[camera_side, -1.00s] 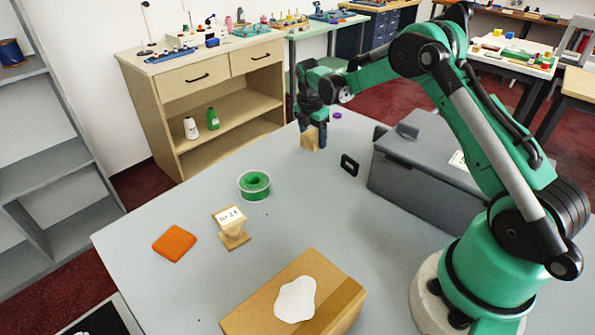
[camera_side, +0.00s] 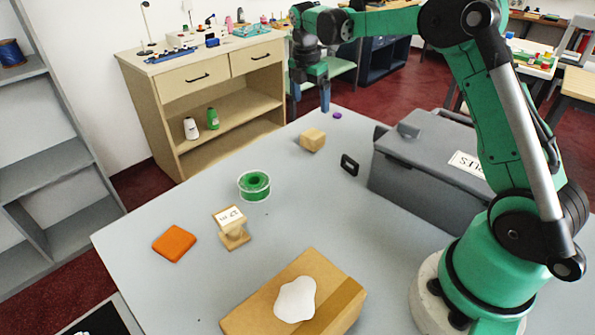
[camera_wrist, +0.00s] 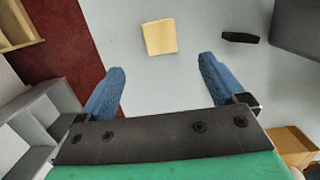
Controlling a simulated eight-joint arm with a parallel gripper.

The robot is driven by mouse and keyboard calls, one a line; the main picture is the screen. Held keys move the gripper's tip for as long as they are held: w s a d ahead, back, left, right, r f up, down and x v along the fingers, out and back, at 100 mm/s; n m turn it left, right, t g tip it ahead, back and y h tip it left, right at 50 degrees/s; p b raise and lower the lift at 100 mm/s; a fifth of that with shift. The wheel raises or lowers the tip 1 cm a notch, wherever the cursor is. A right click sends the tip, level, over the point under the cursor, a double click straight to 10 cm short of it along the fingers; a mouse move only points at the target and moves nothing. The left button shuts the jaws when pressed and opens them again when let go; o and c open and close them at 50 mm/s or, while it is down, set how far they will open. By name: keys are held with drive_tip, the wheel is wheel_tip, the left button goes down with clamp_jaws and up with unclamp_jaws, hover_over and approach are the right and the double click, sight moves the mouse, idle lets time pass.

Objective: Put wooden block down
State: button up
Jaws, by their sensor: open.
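The wooden block (camera_side: 312,140) is a pale tan cube resting on the grey table near its far edge. It also shows in the wrist view (camera_wrist: 160,37), lying on the table beyond and between the fingertips. My gripper (camera_side: 311,98) is open and empty, raised above the block and apart from it. In the wrist view its two blue fingers (camera_wrist: 161,68) are spread wide with nothing between them.
A black rectangular frame (camera_side: 349,165) and a large grey case (camera_side: 425,180) stand right of the block. A small purple piece (camera_side: 337,115) lies behind.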

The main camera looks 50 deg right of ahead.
drive_tip(key=s+a+r+m+t, duration=0.3)
drive_tip(key=s+a+r+m, duration=0.4)
drive_tip(key=a+m, duration=0.15)
drive_tip(key=s+a+f+m+t+y, duration=0.1)
drive_tip(key=s+a+f+m+t, duration=0.3)
drive_tip(key=s+a+m, duration=0.2)
drive_tip(key=s+m, duration=0.2)
drive_tip(key=m, duration=0.1)
drive_tip(key=shift+s+a+y, duration=0.25)
drive_tip(key=shift+s+y, duration=0.15)
